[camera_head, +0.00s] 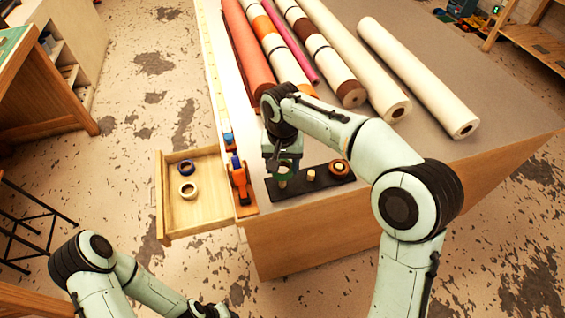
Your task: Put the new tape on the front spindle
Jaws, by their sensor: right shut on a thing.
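My right gripper (284,171) is shut on a dark green roll of tape (288,178) above the left end of a dark base (325,181) on the bench corner. A short light peg (282,184) shows just beneath the roll; whether the roll is around it or above it I cannot tell. A bare wooden spindle (311,175) stands at the middle of the base.
An orange dispenser (239,180) stands at the bench's left edge. Several long rolls, including a white one (418,78), lie across the back of the bench.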

